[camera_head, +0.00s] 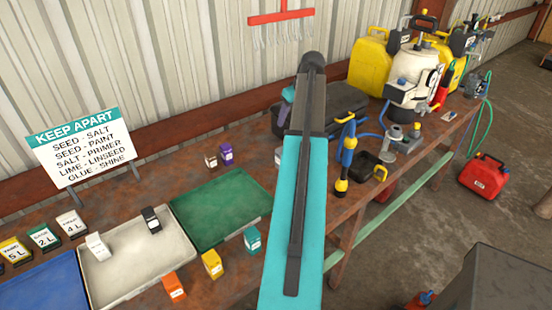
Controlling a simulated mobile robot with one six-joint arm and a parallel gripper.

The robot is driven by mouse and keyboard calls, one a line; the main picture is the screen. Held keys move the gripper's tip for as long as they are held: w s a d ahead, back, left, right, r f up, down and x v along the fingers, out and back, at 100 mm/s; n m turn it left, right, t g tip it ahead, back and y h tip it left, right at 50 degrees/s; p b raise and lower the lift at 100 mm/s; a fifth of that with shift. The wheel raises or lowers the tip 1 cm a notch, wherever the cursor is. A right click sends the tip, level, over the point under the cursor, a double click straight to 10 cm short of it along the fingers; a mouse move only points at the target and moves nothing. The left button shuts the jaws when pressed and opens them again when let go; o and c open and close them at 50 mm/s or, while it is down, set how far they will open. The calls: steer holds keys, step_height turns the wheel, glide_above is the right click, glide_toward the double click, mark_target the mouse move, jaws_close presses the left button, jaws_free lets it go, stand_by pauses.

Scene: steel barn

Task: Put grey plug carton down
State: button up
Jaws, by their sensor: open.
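My upper arm link (296,200), teal and dark grey, rises through the middle of the picture. My gripper cannot be made out; the link covers part of the bench. A dark grey carton (151,219) stands in the pale tray (130,290), near its back right corner. A white carton (97,246) stands in the same tray, to the left. A pale grey carton (278,156) shows partly on the bench, cut off by my arm link. I cannot read which label says plug. No carton is seen held.
A green tray (222,212) is empty. Orange (173,287), yellow (212,264) and teal (252,240) cartons stand along the front edge. Brown (211,160) and purple (226,154) cartons stand behind. A sign (83,147) stands at the back left; jugs and tools crowd the right.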

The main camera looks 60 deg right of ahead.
steer(key=b, duration=1)
glide_toward(279, 157)
steer(key=shift+w+d+r, duration=0.15)
steer(key=shift+d+r, duration=0.1)
steer(key=shift+d, duration=0.35)
steer(key=shift+w+d+r, duration=0.2)
steer(key=shift+d, duration=0.4)
steer(key=shift+f, duration=0.1)
steer(key=shift+p+x, duration=0.9)
steer(key=shift+x, duration=3.3)
steer(key=shift+p+x, duration=0.95)
steer(key=shift+x, duration=1.6)
